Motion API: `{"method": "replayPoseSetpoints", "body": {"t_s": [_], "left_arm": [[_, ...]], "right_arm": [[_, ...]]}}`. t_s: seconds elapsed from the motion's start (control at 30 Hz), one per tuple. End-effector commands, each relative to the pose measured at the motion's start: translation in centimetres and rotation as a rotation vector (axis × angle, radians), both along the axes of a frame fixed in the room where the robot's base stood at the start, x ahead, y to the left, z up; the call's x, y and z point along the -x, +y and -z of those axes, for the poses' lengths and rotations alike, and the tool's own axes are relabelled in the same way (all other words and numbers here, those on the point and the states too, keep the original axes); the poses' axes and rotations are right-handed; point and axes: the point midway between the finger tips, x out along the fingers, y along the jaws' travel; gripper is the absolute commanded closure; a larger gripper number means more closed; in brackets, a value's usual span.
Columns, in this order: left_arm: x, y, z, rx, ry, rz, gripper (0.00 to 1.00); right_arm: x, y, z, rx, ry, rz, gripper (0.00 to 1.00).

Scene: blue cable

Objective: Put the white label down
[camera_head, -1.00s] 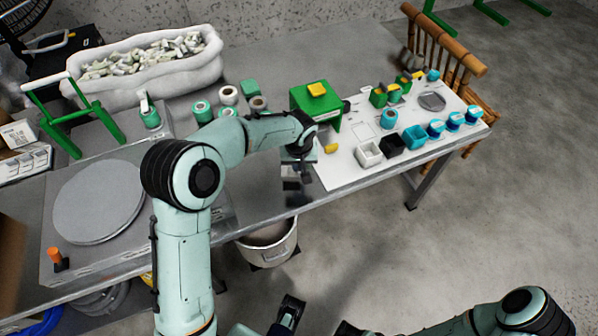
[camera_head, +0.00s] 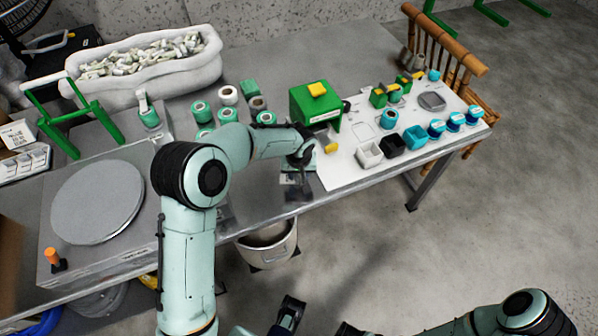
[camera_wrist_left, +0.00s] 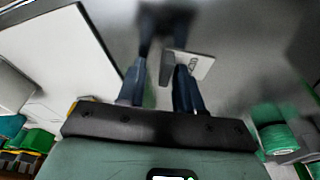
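My left gripper (camera_wrist_left: 158,88) points down over the grey table's front edge area, left of the white board. In the left wrist view its two dark fingers stand apart. A small white label (camera_wrist_left: 203,66) with a dark mark is at the right finger, partly hidden behind it, and not pinched between both fingers. Whether it touches the table or the finger I cannot tell. In the head view a small pale piece, seemingly the label (camera_head: 290,179), shows beside the left gripper (camera_head: 298,185). My right arm is at the lower right; its gripper's finger state is unclear.
A white board (camera_head: 345,175) with small bins (camera_head: 369,154) and blue spools lies to the right. A green holder (camera_head: 315,105) and several green rolls (camera_head: 202,112) stand behind. A round grey plate (camera_head: 97,202) is left. A bucket (camera_head: 268,245) is below the edge.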

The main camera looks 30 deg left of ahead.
Motion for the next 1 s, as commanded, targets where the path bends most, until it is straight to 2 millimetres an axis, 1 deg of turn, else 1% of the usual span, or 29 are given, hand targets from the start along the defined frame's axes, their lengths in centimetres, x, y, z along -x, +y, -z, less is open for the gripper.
{"method": "replayPoseSetpoints", "body": {"t_s": [0.13, 0.23, 0.5, 0.6, 0.7, 0.83, 1.0], "left_arm": [[0.0, 0.0, -0.4, 0.0, 0.001, 0.0, 0.64], [0.2, -0.1, -1.7, -0.001, -0.003, 0.0, 0.64], [1.2, -0.6, -7.5, 0.0, -0.004, 0.0, 0.64], [1.5, -0.8, -9.4, 0.0, -0.003, 0.0, 0.64], [1.8, -0.9, -10.8, 0.0, -0.002, 0.0, 0.64], [2.0, -1.0, -11.8, 0.0, 0.0, 0.0, 0.64], [2.1, -1.0, -12.1, 0.0, 0.0, 0.0, 0.64]], "right_arm": [[0.1, 0.0, -0.4, 0.0, 0.003, -0.001, 0.57], [0.1, 0.0, -0.4, -0.001, 0.005, -0.002, 0.57], [0.3, 0.0, -0.9, -0.002, 0.014, -0.003, 0.57], [0.4, 0.0, -1.0, -0.002, 0.017, -0.003, 0.57], [0.5, 0.0, -1.1, -0.003, 0.019, -0.004, 0.57], [0.5, 0.0, -1.2, -0.003, 0.021, -0.005, 0.57], [0.6, 0.0, -1.2, -0.003, 0.021, -0.005, 0.57]]}}
